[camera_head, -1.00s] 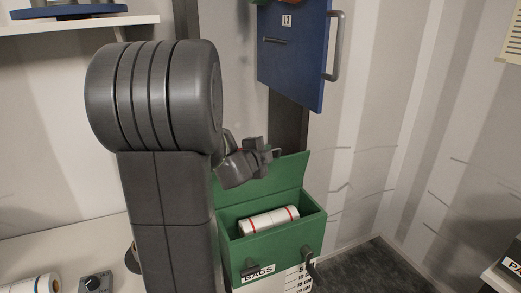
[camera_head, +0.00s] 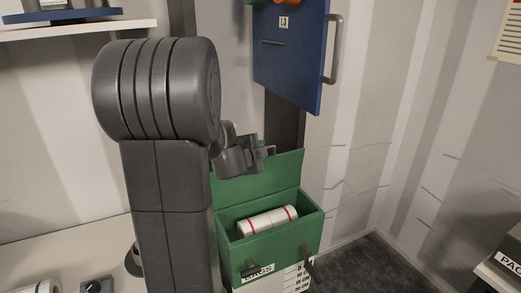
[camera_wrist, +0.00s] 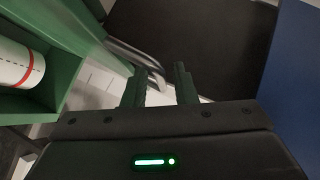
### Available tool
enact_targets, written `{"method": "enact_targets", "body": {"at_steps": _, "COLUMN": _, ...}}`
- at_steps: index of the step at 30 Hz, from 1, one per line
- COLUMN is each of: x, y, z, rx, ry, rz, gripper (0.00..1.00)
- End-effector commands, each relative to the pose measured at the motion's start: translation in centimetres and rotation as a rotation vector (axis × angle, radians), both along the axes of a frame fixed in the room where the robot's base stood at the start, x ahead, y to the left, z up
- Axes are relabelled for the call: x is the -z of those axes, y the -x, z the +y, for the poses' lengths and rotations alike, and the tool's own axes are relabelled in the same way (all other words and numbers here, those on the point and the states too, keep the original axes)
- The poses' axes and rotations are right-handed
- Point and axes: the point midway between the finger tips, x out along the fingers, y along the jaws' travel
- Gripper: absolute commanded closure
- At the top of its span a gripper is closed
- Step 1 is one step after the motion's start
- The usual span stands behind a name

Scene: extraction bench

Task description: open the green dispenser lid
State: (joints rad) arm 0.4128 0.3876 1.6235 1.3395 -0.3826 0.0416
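The green dispenser (camera_head: 283,243) stands below my gripper, marked "BAGS" on its front. Its green lid (camera_head: 283,178) is raised, standing up at the back edge, so the inside shows. A white roll with red bands (camera_head: 268,221) lies inside; it also shows at the left of the wrist view (camera_wrist: 14,65). My gripper (camera_head: 266,151) is by the upper edge of the raised lid. In the wrist view its two fingers (camera_wrist: 160,82) are apart with nothing clearly held between them. A metal bar shows just beyond the fingertips. Contact with the lid cannot be told.
A blue panel with a metal handle (camera_head: 290,55) hangs above the dispenser; blue also fills the right of the wrist view (camera_wrist: 298,80). A white shelf (camera_head: 80,25) is at upper left. A white counter (camera_head: 70,248) is at lower left. Dark floor (camera_head: 365,265) lies right of the dispenser.

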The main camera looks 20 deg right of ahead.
Motion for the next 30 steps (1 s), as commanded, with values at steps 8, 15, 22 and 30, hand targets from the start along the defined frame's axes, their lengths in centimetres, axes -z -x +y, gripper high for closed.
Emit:
{"method": "enact_targets", "body": {"at_steps": 8, "x": -0.1, "y": 0.0, "z": 0.0, "rx": 0.0, "ry": 0.002, "rz": -0.001, "gripper": 0.71}}
{"method": "enact_targets", "body": {"at_steps": 15, "x": -0.8, "y": 1.0, "z": 1.2, "rx": -0.002, "ry": 0.003, "rz": -0.004, "gripper": 0.71}}
{"method": "enact_targets", "body": {"at_steps": 22, "x": -2.0, "y": 3.7, "z": 3.9, "rx": -0.001, "ry": 0.002, "rz": -0.005, "gripper": 0.71}}
{"method": "enact_targets", "body": {"at_steps": 30, "x": -3.5, "y": 6.8, "z": 7.2, "rx": -0.001, "ry": 0.002, "rz": -0.004, "gripper": 0.71}}
